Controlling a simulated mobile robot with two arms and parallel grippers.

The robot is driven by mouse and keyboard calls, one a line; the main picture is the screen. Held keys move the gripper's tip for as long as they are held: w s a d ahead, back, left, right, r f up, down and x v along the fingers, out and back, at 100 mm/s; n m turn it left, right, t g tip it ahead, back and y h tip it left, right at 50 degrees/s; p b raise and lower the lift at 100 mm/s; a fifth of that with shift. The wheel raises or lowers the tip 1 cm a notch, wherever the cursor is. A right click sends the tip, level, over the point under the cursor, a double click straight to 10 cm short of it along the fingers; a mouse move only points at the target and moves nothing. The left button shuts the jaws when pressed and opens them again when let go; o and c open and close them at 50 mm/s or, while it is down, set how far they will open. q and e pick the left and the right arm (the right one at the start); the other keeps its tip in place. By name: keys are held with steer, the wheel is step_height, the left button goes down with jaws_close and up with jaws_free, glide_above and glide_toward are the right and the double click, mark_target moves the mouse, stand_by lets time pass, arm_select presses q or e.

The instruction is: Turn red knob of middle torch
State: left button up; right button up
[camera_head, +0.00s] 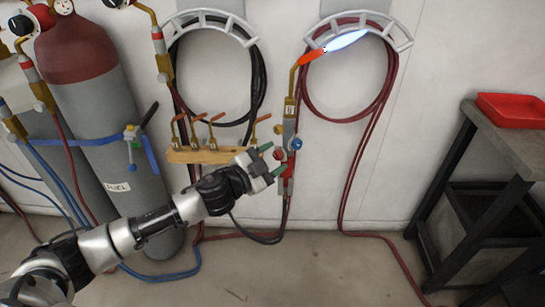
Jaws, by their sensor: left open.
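A lit torch (290,112) hangs upright against the wall, with a bent brass neck, a glowing orange tip and a blue-white flame (346,41) pointing up and right. It has a blue knob (297,144) on its right side and a small red knob (280,154) on its left side. My left gripper (275,161) reaches in from the lower left, open, with its green-tipped fingers around or just in front of the red knob. I cannot tell whether they touch it. My right gripper is not in view.
Another torch (164,68) hangs to the left. A wooden rack (205,156) with several brass nozzles sits behind my left arm. Gas cylinders (100,100) stand at left, hoses hang and trail on the floor. A dark table (508,143) with a red tray (512,110) stands at right.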

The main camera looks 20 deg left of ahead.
arm_select(q)
steer(key=c, duration=0.9)
steer(key=shift+c, duration=0.2)
steer(key=shift+m+p, duration=0.45)
steer(key=shift+m, duration=0.25)
steer(key=shift+r+m+p, duration=0.1)
steer(key=shift+m+p, duration=0.4)
steer(key=shift+m, duration=0.7)
steer(key=m+p, duration=0.1)
steer(key=m, duration=0.2)
steer(key=shift+m+p, duration=0.35)
steer(key=shift+m, duration=1.15)
